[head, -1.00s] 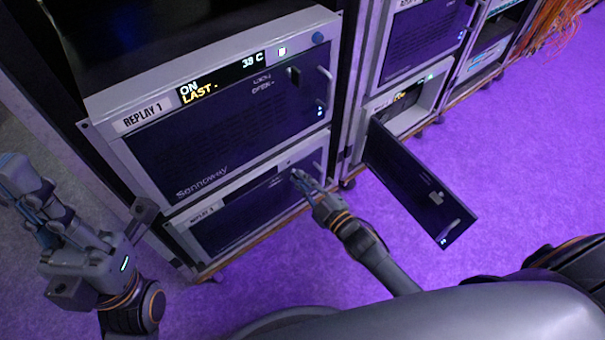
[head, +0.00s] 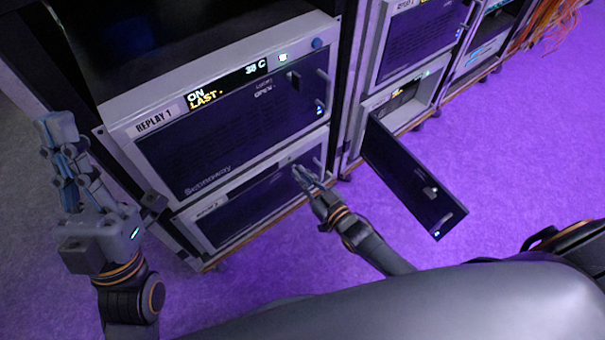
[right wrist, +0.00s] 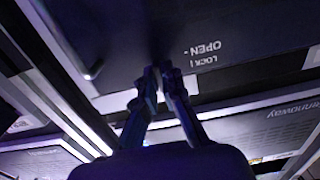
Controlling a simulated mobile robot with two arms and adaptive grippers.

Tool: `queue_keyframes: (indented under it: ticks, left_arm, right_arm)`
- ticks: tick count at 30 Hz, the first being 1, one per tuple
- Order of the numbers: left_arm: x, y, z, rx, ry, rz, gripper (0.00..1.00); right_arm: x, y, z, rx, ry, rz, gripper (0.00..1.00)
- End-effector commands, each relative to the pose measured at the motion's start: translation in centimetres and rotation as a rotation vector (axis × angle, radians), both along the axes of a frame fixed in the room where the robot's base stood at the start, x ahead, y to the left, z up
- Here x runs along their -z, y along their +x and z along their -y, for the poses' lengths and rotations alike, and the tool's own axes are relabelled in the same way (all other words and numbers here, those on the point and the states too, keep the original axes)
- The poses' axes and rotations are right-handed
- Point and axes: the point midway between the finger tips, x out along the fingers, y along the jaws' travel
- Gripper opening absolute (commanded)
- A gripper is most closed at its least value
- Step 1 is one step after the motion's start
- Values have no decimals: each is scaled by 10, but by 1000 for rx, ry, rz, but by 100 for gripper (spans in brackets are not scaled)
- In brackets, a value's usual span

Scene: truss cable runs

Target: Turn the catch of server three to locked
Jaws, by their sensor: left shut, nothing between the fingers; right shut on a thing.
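The lower left server (head: 245,207) sits under the unit labelled REPLAY 1 (head: 240,125). Its own small label is too blurred to read surely. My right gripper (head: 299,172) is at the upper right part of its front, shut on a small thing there. In the right wrist view the fingertips (right wrist: 158,76) meet at the dark panel, beside the printed words OPEN and LOCK (right wrist: 205,52). The catch itself is hidden by the fingers, so its angle cannot be told. My left gripper (head: 60,135) is shut and empty, left of the rack.
A server door (head: 412,178) in the neighbouring rack hangs open, low over the purple floor (head: 510,150), right of my right arm. Orange cables (head: 545,25) hang at the far right. The floor in front is clear.

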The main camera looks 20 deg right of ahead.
Motion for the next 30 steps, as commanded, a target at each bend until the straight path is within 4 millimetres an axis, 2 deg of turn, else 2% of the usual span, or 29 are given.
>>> queue_keyframes:
  ticks: [17, 18, 21, 30]
  left_arm:
    - [2, 5, 1, -1, 10, -29, 0]
    - [2, 5, 1, -1, 10, -29, 0]
    - [2, 5, 1, -1, 10, -29, 0]
    - [3, 6, 1, -1, 10, -31, 0]
  right_arm:
    - [1, 0, 0, 0, 31, -12, 0]
    - [1, 0, 0, 0, 31, -12, 14]
    - [1, 0, 0, 0, 30, -12, 31]
    - [0, -1, 0, 0, 28, -11, 31]
